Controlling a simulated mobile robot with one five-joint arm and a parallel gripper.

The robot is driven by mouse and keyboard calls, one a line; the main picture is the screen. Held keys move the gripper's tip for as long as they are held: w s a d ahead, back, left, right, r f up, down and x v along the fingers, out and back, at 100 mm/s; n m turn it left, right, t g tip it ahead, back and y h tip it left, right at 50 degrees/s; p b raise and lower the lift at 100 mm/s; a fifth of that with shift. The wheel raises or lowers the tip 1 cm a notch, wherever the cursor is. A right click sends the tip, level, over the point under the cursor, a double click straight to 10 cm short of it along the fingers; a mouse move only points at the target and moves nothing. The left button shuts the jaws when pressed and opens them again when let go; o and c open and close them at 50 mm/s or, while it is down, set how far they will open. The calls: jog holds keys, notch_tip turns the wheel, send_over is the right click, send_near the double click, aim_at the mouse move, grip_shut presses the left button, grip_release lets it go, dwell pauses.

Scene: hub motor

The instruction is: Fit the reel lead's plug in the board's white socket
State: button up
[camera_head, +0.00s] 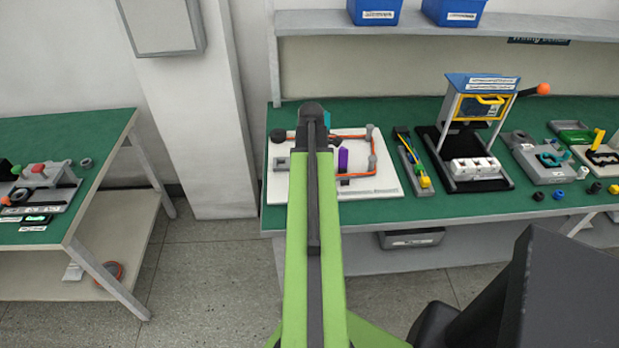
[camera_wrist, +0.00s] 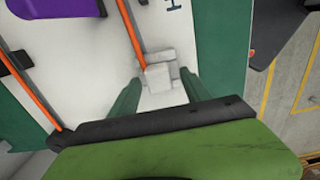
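In the wrist view, the orange reel lead (camera_wrist: 131,38) runs down to a pale block, which looks like its plug (camera_wrist: 159,77). The plug lies against a white block that looks like the socket (camera_wrist: 161,58) on the white board (camera_wrist: 95,70). I cannot tell how far the plug is seated. My gripper (camera_wrist: 157,80) has its two green fingers apart, one on each side of the plug, with visible gaps. In the head view, the board (camera_head: 381,189) lies on the green bench; my arm covers part of it and hides the socket and my fingers.
A purple part (camera_head: 343,160) and several posts stand on the board, with orange lead (camera_head: 352,135) around them. A narrow tray (camera_head: 412,168) and a blue-topped stand (camera_head: 484,82) are to the right. A separate bench (camera_head: 95,190) is at left, across a floor gap.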

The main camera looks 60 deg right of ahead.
notch_tip(320, 180, up, 18)
jog(key=p, duration=1.7)
jog(key=shift+f, duration=0.25)
jog(key=shift+f, duration=0.1)
